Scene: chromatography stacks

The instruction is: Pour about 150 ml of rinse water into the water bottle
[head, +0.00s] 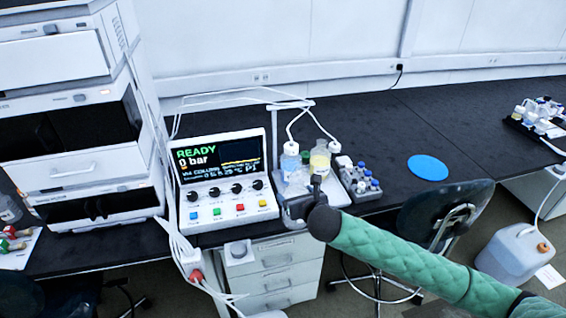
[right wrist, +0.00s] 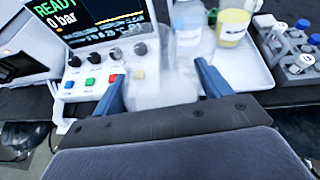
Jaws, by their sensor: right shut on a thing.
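My right gripper (head: 296,207) is at the front edge of the bench, in front of a white tray. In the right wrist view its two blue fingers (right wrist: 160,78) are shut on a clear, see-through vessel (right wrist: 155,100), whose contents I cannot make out. On the tray behind it stand a bottle with pale blue liquid (head: 290,163) and a bottle with yellow liquid (head: 320,160), both upright with tubing at the top. The labels are too small to read, so I cannot tell which is the water bottle. My left gripper is out of view.
A control box (head: 225,178) with a READY screen and knobs stands left of the tray (head: 333,193). A vial rack (head: 360,180) is on its right, then a blue disc (head: 428,167). Tubing hangs over the bottles. The bench beyond is mostly clear.

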